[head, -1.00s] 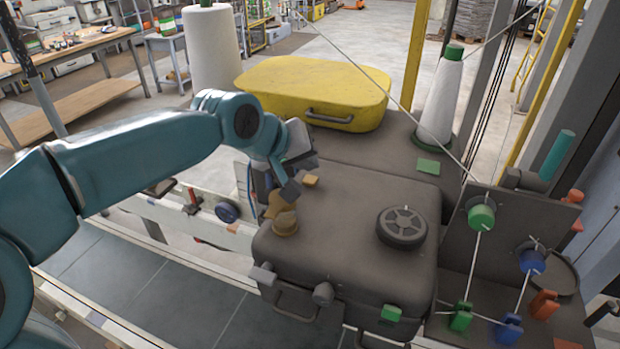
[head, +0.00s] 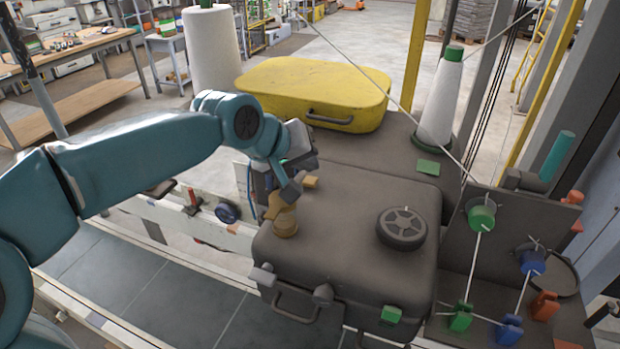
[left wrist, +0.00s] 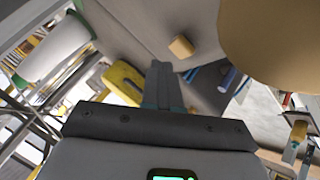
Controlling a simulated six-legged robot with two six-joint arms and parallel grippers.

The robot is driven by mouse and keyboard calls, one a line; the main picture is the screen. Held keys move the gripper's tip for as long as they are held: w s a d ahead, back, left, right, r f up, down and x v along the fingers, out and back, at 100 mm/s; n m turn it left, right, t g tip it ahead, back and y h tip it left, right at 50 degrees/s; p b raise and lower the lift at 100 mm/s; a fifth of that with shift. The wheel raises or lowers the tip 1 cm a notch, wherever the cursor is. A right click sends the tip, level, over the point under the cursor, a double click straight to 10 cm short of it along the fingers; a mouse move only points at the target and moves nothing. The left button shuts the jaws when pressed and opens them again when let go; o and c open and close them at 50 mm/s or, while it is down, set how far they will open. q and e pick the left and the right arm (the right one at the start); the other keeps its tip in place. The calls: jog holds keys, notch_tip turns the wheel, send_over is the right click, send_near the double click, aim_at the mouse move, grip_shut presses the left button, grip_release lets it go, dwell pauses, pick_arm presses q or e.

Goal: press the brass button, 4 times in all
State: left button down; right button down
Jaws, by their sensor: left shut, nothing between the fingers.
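The brass button (head: 285,224) is a tan, rounded knob on the left part of the dark grey machine housing's top. In the left wrist view the large tan round surface (left wrist: 275,40) at upper right looks like this button seen close up. My left gripper (head: 291,192) is just above and behind the button, shut and empty. Its fingers (left wrist: 160,72) are together in the left wrist view, to the left of the tan surface. Whether they touch the button I cannot tell. My right gripper is in neither view.
A black spoked handwheel (head: 401,228) stands on the housing (head: 345,205). A small tan block (head: 311,183) is behind the button. A yellow case (head: 300,85) and a white thread cone (head: 437,100) stand farther back. Green and blue thread guides are at right.

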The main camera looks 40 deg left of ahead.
aim_at(306, 181)
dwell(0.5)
pick_arm(q)
jog(key=shift+f+b, duration=0.45)
jog(key=shift+f+b, duration=0.55)
dwell(0.5)
jog(key=shift+r+p, duration=0.8)
jog(key=shift+r, duration=0.2)
notch_tip(306, 181, up, 6)
jog(key=p, duration=0.4)
jog(key=shift+p, duration=0.4)
